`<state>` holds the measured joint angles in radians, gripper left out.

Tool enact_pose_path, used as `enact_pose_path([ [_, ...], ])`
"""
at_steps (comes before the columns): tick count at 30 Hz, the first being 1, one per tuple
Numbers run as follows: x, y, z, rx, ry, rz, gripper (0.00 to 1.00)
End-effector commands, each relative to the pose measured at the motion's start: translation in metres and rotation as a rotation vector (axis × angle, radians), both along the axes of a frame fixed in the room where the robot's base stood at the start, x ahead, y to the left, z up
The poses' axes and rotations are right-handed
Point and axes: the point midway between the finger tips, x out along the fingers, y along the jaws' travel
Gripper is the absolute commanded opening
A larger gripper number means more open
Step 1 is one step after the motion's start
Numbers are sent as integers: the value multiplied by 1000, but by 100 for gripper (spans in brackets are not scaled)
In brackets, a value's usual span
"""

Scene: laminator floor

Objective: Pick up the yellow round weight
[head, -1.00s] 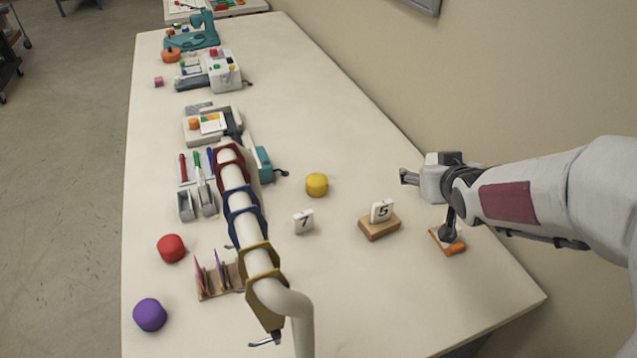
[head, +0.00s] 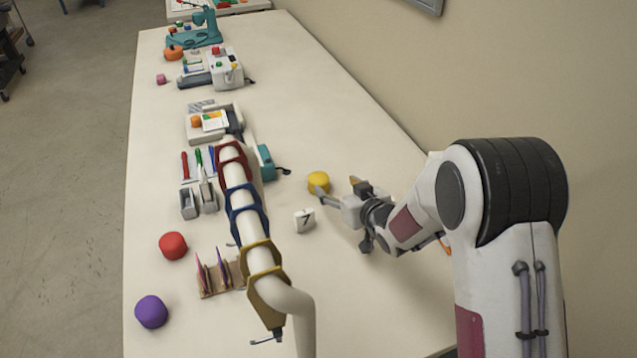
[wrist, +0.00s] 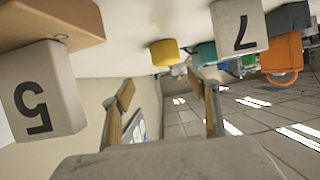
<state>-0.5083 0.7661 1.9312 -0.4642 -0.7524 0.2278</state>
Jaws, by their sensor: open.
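The yellow round weight (head: 319,182) stands on the white table, left of and beyond my gripper (head: 340,192) in the head view. In the wrist view, which looks upside down, the yellow weight (wrist: 165,53) hangs near the top, roughly centred between the two fingers of my gripper (wrist: 167,88). The fingers are spread apart with nothing between them. In the head view one fingertip appears close to the weight's lower edge; whether it touches cannot be told.
A white block marked 7 (head: 304,220) stands close to the weight. A block marked 5 (wrist: 40,95) and a wooden block (wrist: 50,22) are left in the wrist view. A pipe with coloured rings (head: 240,200) runs left of the weight. Free table lies beyond the weight.

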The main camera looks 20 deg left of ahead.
Motion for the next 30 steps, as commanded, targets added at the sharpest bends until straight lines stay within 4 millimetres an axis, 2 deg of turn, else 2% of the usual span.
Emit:
enact_pose_path([
  [6, -5, 12, -9, 18, -3, 25, 60],
  [17, -5, 12, -10, 18, -3, 26, 60],
  [30, 9, 28, -19, 18, -2, 26, 60],
])
